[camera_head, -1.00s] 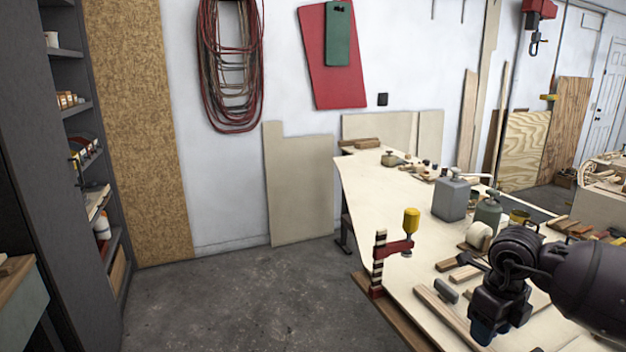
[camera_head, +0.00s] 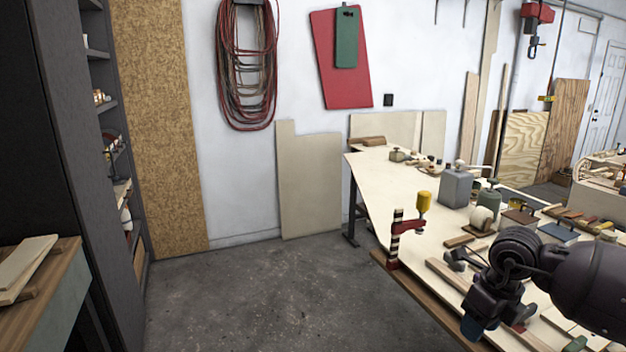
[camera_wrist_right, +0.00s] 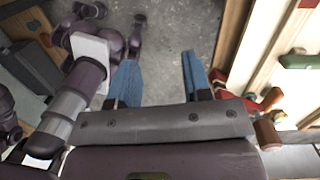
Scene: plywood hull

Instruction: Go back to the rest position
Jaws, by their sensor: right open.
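My right gripper (camera_head: 478,328) hangs at the lower right of the head view, in front of the plywood-topped bench (camera_head: 385,172), with its blue fingertips pointing down. In the right wrist view its two blue fingers (camera_wrist_right: 161,78) stand wide apart with nothing between them, over grey floor. Purple and grey links of my own body fill the left of that view. My left gripper does not show clearly in either view.
A grey can (camera_head: 456,189) and several tools lie behind. A wooden worktop (camera_head: 50,280) is at left. Concrete floor (camera_head: 280,295) is free between.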

